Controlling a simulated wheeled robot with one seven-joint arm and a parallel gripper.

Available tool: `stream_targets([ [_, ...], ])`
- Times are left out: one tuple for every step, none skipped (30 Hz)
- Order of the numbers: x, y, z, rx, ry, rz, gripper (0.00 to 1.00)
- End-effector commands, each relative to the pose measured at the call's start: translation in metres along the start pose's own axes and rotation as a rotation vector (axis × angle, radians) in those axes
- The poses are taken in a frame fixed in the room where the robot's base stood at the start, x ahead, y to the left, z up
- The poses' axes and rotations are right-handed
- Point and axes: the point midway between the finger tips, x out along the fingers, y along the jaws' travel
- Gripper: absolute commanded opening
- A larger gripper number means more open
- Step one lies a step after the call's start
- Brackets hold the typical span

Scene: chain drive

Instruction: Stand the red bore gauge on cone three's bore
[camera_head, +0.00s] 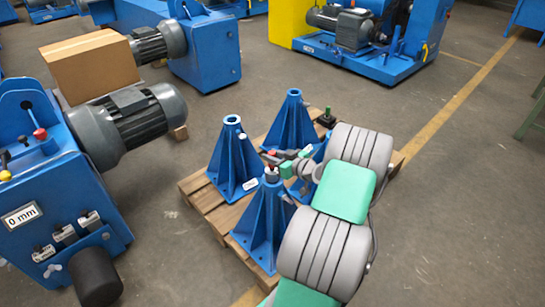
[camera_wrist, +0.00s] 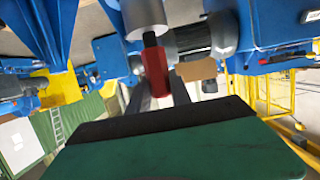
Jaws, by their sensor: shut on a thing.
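Several blue cone stands share a wooden pallet (camera_head: 198,193) in the head view. The front stand (camera_head: 262,222) is below my gripper (camera_head: 274,159). The others are a left stand (camera_head: 231,158), a back stand (camera_head: 293,118) and one mostly hidden behind my arm. My gripper is shut on the red bore gauge (camera_wrist: 155,72), a red handle with a black neck and a grey cylinder. In the head view, the gauge (camera_head: 271,168) appears upright at the front stand's top. I cannot tell whether it touches. The stand numbers are unreadable.
A blue machine with a grey motor (camera_head: 128,118) and a cardboard box (camera_head: 92,66) are at the left. Open floor lies to the right of the pallet.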

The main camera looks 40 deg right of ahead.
Motion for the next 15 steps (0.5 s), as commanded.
stream_targets([
  [0.0005, 0.0009, -0.0006, -0.004, 0.005, 0.001, 0.0],
  [0.0007, 0.0009, 0.0, -0.004, 0.005, 0.001, 0.0],
  [0.0009, 0.0009, 0.0006, -0.004, 0.005, 0.001, 0.0],
  [0.0007, 0.0001, 0.0021, 0.0, 0.0, 0.0, 0.28],
  [0.0006, 0.0, 0.0019, 0.0, 0.0, 0.0, 0.3],
  [0.0006, 0.0, 0.002, 0.0, 0.0, 0.0, 0.33],
  [0.0006, 0.0, 0.002, 0.0, 0.0, 0.0, 0.36],
  [0.0006, 0.0, 0.002, 0.0, 0.0, 0.0, 0.38],
  [0.0006, 0.0, 0.002, 0.0, 0.0, 0.0, 0.41],
  [0.0006, 0.0, 0.002, 0.0, 0.0, 0.0, 0.44],
  [0.0006, 0.0, 0.002, 0.0, 0.0, 0.0, 0.46],
  [0.0006, 0.0, 0.002, 0.0, 0.0, 0.0, 0.47],
  [0.0006, 0.0, 0.002, 0.0, 0.0, 0.0, 0.47],
  [0.0006, -0.0001, 0.002, 0.0, 0.0, 0.0, 0.47],
  [0.0006, -0.0001, 0.002, 0.0, 0.0, 0.0, 0.47],
])
